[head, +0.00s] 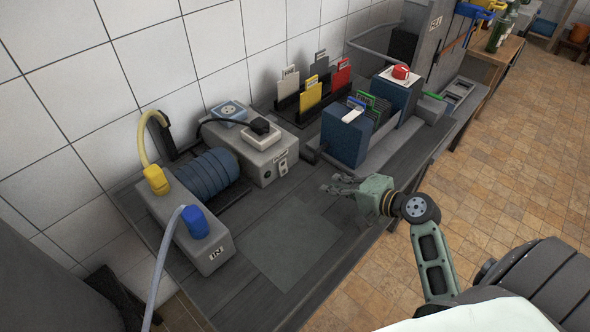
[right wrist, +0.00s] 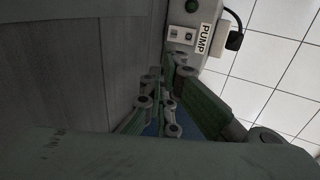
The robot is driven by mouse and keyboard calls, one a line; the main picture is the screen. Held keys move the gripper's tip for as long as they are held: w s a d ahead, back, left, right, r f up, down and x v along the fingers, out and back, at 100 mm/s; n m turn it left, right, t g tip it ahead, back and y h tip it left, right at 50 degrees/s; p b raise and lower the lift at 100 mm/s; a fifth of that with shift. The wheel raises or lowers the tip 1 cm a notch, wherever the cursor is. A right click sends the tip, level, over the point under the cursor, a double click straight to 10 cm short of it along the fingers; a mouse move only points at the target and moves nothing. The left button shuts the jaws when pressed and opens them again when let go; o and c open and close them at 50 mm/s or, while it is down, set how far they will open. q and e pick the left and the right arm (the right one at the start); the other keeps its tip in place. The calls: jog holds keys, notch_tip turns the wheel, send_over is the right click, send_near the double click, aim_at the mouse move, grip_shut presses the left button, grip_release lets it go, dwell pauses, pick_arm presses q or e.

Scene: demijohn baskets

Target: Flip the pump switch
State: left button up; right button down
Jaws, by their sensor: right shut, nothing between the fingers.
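The pump switch (head: 283,167) is a small pale plate on the front end of a grey box (head: 258,165) against the tiled wall. In the right wrist view the switch plate (right wrist: 183,38) shows beside a white "PUMP" label (right wrist: 204,39); which way the switch is set is too small to tell. My right gripper (head: 328,184) is shut and empty, above the bench to the right of the box and apart from it. In the right wrist view its fingers (right wrist: 167,82) point toward the switch end of the box. My left gripper is not in view.
A blue ribbed motor (head: 205,174) and a grey block marked "IN" (head: 213,258) with hoses stand left of the box. A blue block (head: 345,138) stands behind my right gripper. A green button (right wrist: 191,6) is near the switch. The bench front (head: 290,240) is clear.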

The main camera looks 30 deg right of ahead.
jog(key=shift+s, duration=0.1)
jog(key=shift+w+f, duration=0.1)
jog(key=shift+w, duration=0.15)
jog(key=p, duration=0.1)
send_near(298, 178)
jog(key=w, duration=0.1)
jog(key=w+a, duration=0.1)
jog(key=w, duration=0.1)
jog(key=x, duration=0.2)
jog(key=r+p+x, duration=0.1)
jog(key=x, duration=0.2)
jog(key=shift+w+a, duration=0.15)
jog(key=shift+w, duration=0.05)
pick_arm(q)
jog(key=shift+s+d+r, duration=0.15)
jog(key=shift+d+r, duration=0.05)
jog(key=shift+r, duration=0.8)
pick_arm(e)
jog(key=shift+w+a+f, duration=0.1)
jog(key=shift+w+f, duration=0.1)
jog(key=shift+w, duration=0.15)
